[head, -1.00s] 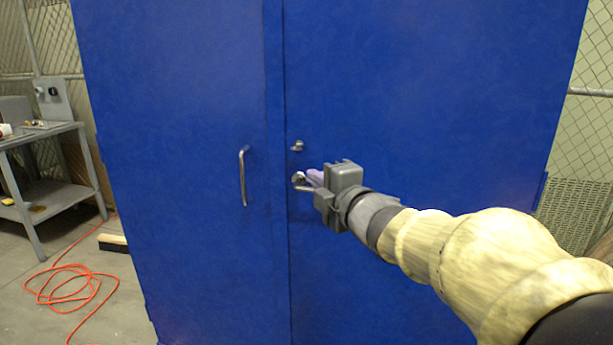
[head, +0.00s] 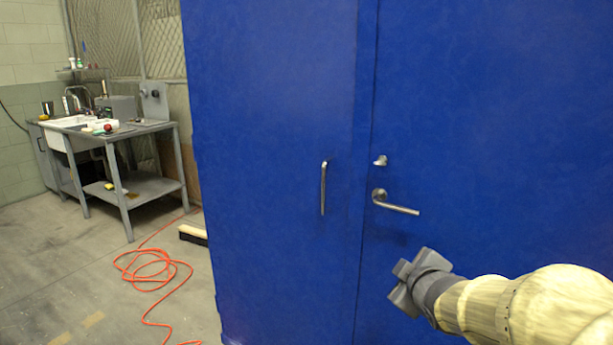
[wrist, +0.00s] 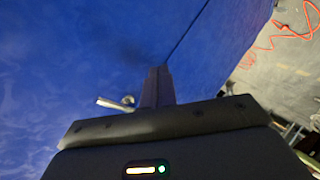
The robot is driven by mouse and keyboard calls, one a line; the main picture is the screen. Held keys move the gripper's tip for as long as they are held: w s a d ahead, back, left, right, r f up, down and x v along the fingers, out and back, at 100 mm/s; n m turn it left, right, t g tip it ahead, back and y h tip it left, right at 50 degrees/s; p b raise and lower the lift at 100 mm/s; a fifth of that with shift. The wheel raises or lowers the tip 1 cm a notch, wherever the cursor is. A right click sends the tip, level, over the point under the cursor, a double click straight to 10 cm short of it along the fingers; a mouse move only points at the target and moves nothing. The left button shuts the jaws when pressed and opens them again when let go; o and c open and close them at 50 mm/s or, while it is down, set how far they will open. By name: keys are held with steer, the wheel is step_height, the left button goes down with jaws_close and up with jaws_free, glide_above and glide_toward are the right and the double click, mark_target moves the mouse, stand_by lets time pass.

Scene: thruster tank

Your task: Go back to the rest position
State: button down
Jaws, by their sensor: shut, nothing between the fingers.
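My gripper (head: 398,290) is in front of the blue cabinet's right door, below and apart from the lever handle (head: 394,203). In the wrist view its fingers (wrist: 157,88) are together with nothing between them. The lever handle also shows in the wrist view (wrist: 115,104), left of the fingers. The blue cabinet (head: 270,120) looks shut, with a vertical bar handle (head: 323,188) on the left panel and a small lock knob (head: 380,161) above the lever. In the head view the fingertips are mostly hidden behind the gripper body.
A grey workbench with a sink (head: 150,128) stands at the back left. An orange cable (head: 150,264) lies coiled on the floor left of the cabinet, near a broom head (head: 193,235). The floor at the left is otherwise mostly clear.

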steer(key=s+a+f+m+g, duration=0.3)
steer(key=s+f+m+g, duration=0.2)
steer(key=s+f, duration=0.35)
steer(key=s+a+f+m+g, duration=0.2)
steer(key=s+f+m+g, duration=0.3)
steer(key=s+f, duration=0.4)
step_height(320, 180, up, 28)
steer(key=w+p, duration=0.1)
steer(key=p, duration=2.7)
steer(key=shift+w+r+p, duration=0.25)
steer(key=shift+w+p, duration=0.15)
